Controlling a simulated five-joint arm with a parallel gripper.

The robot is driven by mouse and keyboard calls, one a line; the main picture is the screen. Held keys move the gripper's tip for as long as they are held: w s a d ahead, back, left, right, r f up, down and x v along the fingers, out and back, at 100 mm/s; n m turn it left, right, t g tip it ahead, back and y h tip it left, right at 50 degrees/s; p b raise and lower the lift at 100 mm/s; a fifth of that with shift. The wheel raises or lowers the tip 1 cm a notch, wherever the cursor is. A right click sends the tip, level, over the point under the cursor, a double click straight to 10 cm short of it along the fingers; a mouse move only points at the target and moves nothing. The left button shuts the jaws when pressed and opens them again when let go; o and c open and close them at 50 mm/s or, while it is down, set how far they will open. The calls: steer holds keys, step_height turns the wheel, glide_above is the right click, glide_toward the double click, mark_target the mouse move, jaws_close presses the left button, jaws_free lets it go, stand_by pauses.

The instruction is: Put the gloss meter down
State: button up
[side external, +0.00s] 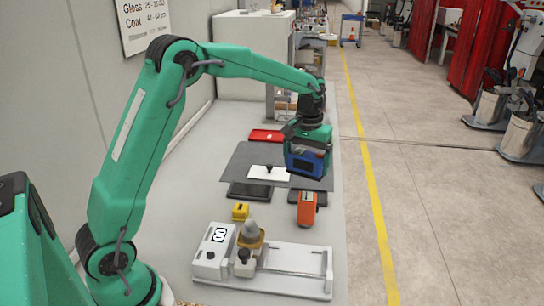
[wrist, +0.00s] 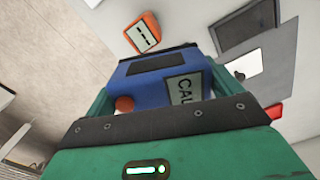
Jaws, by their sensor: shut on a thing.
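The gloss meter is a blue box with a dark panel and a label reading "CAL". It shows in the side view (side external: 306,164) and large in the wrist view (wrist: 155,85). My gripper (side external: 308,146) is shut on it, with a green finger on each side in the wrist view. The meter appears over the right part of a grey mat (side external: 238,160). The side view does not clearly show how far it is above the bench. The meter's underside is hidden.
An orange instrument (side external: 307,210) lies near the meter, on the bench's right side. A white fixture (side external: 290,272) stands in front.

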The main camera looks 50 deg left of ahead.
steer(key=s+d+r+m, duration=0.3)
steer(key=s+d+m, duration=0.1)
steer(key=s, duration=0.6)
steer(key=shift+d+m, duration=0.35)
steer(key=shift+m, duration=0.15)
steer(key=shift+s, duration=0.1)
steer(key=w+a+f+m, duration=0.1)
steer(key=a+m, duration=0.4)
steer(key=m, duration=0.8)
steer(key=w+a+f+m, duration=0.1)
steer(key=a+f+m, duration=0.3)
steer(key=m, duration=1)
steer(key=shift+w+a, duration=0.4)
steer(key=shift+a, duration=0.6)
